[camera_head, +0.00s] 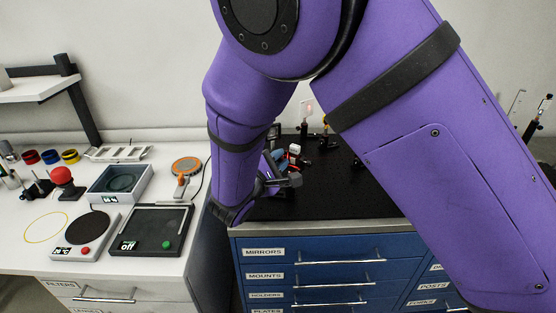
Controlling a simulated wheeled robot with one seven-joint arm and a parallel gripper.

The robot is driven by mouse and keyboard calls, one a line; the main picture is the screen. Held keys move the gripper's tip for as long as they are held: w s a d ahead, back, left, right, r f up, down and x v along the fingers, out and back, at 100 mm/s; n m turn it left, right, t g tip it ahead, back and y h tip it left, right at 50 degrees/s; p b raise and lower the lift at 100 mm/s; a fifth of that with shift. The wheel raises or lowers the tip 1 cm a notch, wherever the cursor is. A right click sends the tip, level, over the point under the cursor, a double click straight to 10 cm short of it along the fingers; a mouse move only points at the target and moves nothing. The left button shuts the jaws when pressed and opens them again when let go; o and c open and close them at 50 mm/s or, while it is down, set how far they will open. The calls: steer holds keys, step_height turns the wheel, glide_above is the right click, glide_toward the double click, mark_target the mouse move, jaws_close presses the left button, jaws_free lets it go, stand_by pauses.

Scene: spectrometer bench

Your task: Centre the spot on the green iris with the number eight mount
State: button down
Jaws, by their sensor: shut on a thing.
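My gripper (284,179) is at the left front of the black optical bench (345,196), partly hidden by my purple arm. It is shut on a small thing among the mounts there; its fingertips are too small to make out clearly. A small red and white mount (294,155) stands right by the gripper; I cannot read any number on it. A pale card (306,108) with a faint reddish spot stands upright behind it. I cannot make out the green iris; my arm covers much of the bench.
Blue drawers (318,256) are below the bench. More posts stand at far right.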

steer(key=c, duration=1.1)
jaws_free()
steer(key=shift+o, duration=0.2)
steer(key=v, duration=1.1)
steer(key=shift+w+d, duration=0.1)
steer(key=d+r+m+g+h, duration=0.1)
steer(key=d+r+m+g, duration=0.45)
steer(key=d, duration=0.65)
steer(key=d+r+m+g, duration=0.4)
steer(key=d+r+g, duration=0.2)
steer(key=d, duration=0.7)
steer(key=s+d+r+m+y, duration=0.4)
steer(key=s+d+y, duration=0.1)
steer(key=s, duration=0.4)
steer(key=s+d+r+m+t+y, duration=0.1)
steer(key=s+d+r+m+y, duration=0.3)
steer(key=s+d, duration=0.4)
steer(key=shift+s+r+m+y, duration=0.45)
steer(key=shift+s+r, duration=0.1)
steer(key=shift+r, duration=0.2)
